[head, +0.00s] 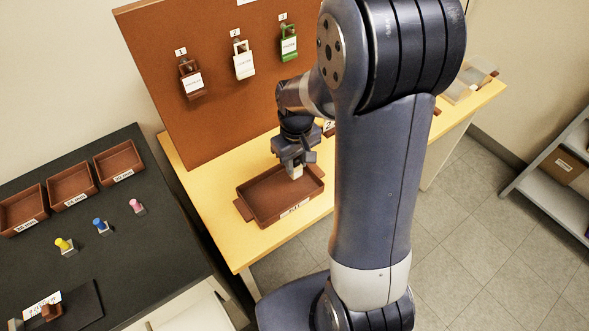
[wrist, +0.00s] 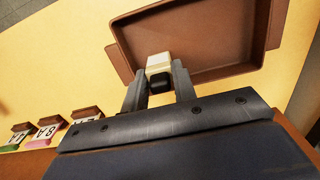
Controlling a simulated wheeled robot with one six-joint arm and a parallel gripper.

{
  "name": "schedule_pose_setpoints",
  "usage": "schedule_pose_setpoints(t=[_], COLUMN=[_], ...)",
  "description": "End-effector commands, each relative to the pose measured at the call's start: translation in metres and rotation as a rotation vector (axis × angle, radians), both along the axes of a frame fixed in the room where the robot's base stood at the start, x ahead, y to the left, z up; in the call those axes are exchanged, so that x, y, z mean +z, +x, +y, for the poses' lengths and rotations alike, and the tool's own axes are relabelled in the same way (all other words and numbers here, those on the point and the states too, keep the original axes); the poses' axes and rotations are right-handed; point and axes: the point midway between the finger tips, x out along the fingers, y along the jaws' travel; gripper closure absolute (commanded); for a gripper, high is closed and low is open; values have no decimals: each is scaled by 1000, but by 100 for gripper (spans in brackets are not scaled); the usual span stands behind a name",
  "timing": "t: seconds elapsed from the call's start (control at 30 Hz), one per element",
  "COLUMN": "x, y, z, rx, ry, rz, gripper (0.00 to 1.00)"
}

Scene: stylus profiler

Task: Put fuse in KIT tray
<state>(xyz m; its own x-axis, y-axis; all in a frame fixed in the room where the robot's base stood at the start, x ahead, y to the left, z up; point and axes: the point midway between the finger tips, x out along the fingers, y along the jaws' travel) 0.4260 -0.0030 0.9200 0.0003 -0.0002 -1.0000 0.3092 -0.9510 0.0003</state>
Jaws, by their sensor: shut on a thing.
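The KIT tray (head: 262,206) is a brown, shallow tray on the yellow table, with a white label on its front. It also shows in the wrist view (wrist: 215,50), where its inside looks empty. My gripper (head: 296,168) is at the right back part of the tray, pointing down. In the wrist view my gripper (wrist: 160,80) is shut on the fuse (wrist: 159,62), a small cream block with a dark part below it. The fuse (head: 297,172) appears over the tray's inside; I cannot tell whether it touches the floor.
A brown board (head: 215,100) with tagged padlocks stands behind the tray. A black bench (head: 120,235) on the left holds brown bins (head: 72,185) and small yellow, blue and pink-topped pieces. Small labelled blocks (wrist: 45,132) lie left in the wrist view. Bare yellow tabletop lies around the tray.

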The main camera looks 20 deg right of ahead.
Motion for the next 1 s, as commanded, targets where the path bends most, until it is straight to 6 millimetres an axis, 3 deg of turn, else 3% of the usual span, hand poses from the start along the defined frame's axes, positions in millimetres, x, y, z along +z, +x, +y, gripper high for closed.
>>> schedule_pose_setpoints(t=[0.23, 0.67, 0.7, 0.93, 1.0], x=[-32, -40, -39, -38, -38], y=[-1, 0, 0, 0, 0], z=[0, 0, 0, 0, 0], rx=[0, 0, 0, 0, 0], ry=[0, 0, 0, 0, 0], rz=[3, 0, 0, 0, 0], gripper=[100, 100, 72, 53, 52])
